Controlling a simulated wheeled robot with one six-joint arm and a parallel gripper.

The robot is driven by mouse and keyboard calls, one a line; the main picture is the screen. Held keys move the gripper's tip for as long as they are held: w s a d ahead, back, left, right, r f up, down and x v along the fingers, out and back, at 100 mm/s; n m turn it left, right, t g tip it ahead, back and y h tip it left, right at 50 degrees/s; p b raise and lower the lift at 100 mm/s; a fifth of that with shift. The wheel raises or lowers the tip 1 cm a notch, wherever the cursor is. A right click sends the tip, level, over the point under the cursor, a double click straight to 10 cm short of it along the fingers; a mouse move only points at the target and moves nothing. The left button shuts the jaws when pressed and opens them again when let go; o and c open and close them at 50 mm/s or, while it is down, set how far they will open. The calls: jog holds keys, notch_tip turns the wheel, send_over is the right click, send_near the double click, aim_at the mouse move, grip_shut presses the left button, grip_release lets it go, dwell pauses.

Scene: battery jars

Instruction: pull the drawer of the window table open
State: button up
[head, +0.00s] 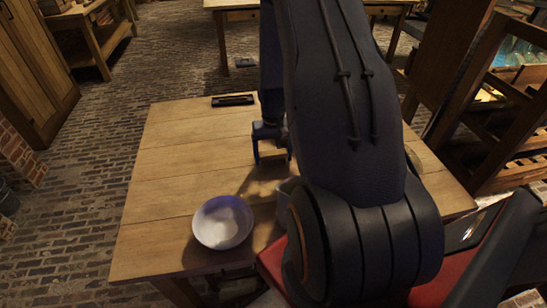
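A wooden plank table (165,185) stands in front of me, seen from above. Which table is the window table I cannot tell, and no drawer front shows clearly on this one; its near edge is partly hidden by my arm. My gripper (272,159) points down over the middle of this table, with its two fingers apart and nothing visible between them. Whether its tips touch the top I cannot tell. Another wooden table (215,4) is at the far top edge, cut off by the frame and partly behind my arm.
A white bowl (222,222) sits near the table's front edge. A grey container beside it is mostly hidden by my arm. A dark flat tray (233,100) lies at the back edge. A wooden cabinet (35,70) stands left, a wooden rack (490,110) right. Brick floor (85,175) is clear at left.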

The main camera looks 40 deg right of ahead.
aim_at(273, 152)
jog(key=c, duration=0.5)
jog(key=shift+o, duration=0.2)
jog(key=shift+r, duration=0.15)
notch_tip(273, 152, up, 10)
jog(key=shift+f+b, duration=0.1)
jog(key=shift+b, duration=0.9)
